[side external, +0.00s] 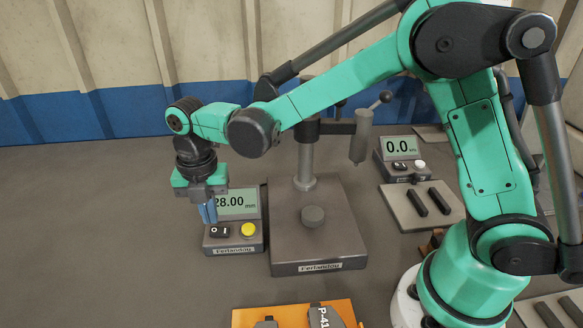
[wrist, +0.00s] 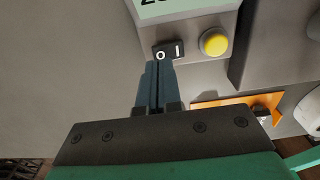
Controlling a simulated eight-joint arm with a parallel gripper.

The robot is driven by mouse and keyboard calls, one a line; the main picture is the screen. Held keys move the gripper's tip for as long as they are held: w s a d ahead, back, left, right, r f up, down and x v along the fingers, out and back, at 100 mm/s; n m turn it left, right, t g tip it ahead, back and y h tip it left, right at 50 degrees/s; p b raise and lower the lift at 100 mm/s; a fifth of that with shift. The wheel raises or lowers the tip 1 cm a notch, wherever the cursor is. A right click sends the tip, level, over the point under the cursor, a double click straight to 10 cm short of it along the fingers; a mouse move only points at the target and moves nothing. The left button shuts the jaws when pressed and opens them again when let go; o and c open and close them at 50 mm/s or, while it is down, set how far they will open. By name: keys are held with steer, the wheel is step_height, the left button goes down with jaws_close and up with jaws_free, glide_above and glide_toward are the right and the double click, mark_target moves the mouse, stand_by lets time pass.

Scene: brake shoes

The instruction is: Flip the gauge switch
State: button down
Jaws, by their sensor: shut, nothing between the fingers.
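The gauge box (side external: 234,239) stands left of the press, its display reading 28.00 mm, partly covered by my wrist. Its black rocker switch (side external: 219,231), marked O and I, sits left of a yellow button (side external: 248,230). In the wrist view the switch (wrist: 168,51) lies just beyond my fingertips, with the O end nearest them. My gripper (side external: 208,219) is shut and empty, pointing down at the switch's left end. In the wrist view the closed blue-grey fingers (wrist: 157,66) reach the O side; I cannot tell whether they touch it.
The press (side external: 318,230) stands right of the gauge box. A second box (side external: 402,158) reading 0.0 and a plate with two black bars (side external: 405,212) are farther right. An orange tray (side external: 247,316) lies at the front. The floor at left is clear.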

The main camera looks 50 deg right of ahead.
mark_target(217, 229)
steer(key=shift+f, duration=1.15)
stand_by(1.0)
steer(key=shift+r, duration=3.5)
steer(key=shift+s+d+r+m, duration=0.15)
steer(key=shift+d+r+m, duration=0.15)
steer(key=shift+m, duration=0.2)
steer(key=s+d+r+m+t, duration=0.1)
steer(key=s+d+m+t, duration=0.2)
steer(key=m, duration=1)
steer(key=s+d+r+m+t, duration=0.1)
steer(key=s+d+m+t, duration=0.3)
steer(key=m, duration=0.8)
steer(key=shift+s+d+m, duration=0.4)
steer(key=shift+s+d, duration=1)
steer(key=shift+d, duration=0.4)
steer(key=shift+r, duration=0.1)
